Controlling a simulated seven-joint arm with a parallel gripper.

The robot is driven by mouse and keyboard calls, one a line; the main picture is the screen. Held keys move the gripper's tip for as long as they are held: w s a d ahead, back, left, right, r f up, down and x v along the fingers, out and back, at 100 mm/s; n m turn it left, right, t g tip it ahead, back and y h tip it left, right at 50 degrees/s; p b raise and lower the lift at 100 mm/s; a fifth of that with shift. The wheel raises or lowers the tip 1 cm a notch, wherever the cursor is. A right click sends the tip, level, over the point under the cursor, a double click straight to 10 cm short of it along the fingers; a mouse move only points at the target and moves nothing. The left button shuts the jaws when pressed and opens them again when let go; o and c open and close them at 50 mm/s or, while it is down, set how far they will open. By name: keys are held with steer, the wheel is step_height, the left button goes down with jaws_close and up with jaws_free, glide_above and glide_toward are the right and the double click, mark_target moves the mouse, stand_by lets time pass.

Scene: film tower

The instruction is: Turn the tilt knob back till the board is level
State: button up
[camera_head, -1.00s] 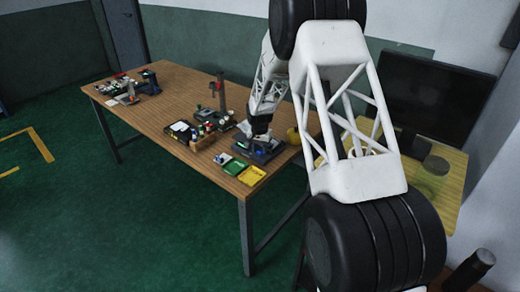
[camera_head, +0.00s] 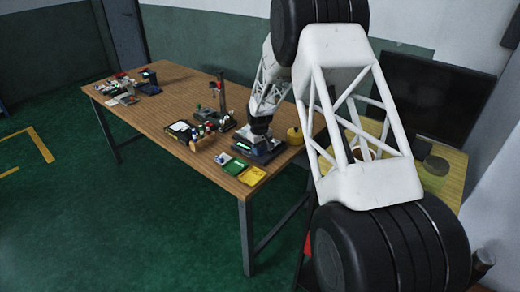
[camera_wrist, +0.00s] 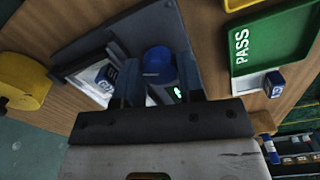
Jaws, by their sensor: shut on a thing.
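The tilt device is a dark grey board (camera_wrist: 92,42) on the table's near right part; it also shows in the head view (camera_head: 270,154). A round blue knob (camera_wrist: 158,61) stands on it in the wrist view. My gripper (camera_wrist: 160,82) has its two dark fingers on either side of the blue knob and is shut on it. In the head view my gripper (camera_head: 261,132) reaches down onto the device and hides the knob. A small lit green display (camera_wrist: 178,92) shows beside the right finger. I cannot tell the board's exact tilt.
A green PASS tray (camera_wrist: 275,45) and a yellow tray (camera_head: 252,176) lie beside the device. A yellow round thing (camera_head: 295,136) stands to its right. A stand (camera_head: 221,95) and several small parts stand behind.

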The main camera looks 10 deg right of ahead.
steer(key=n, duration=0.4)
steer(key=shift+n, duration=0.3)
stand_by(0.4)
steer(key=o, duration=0.9)
steer(key=shift+r, duration=0.15)
steer(key=shift+s+r, duration=0.1)
steer(key=shift+r, duration=3.65)
steer(key=shift+r, duration=0.1)
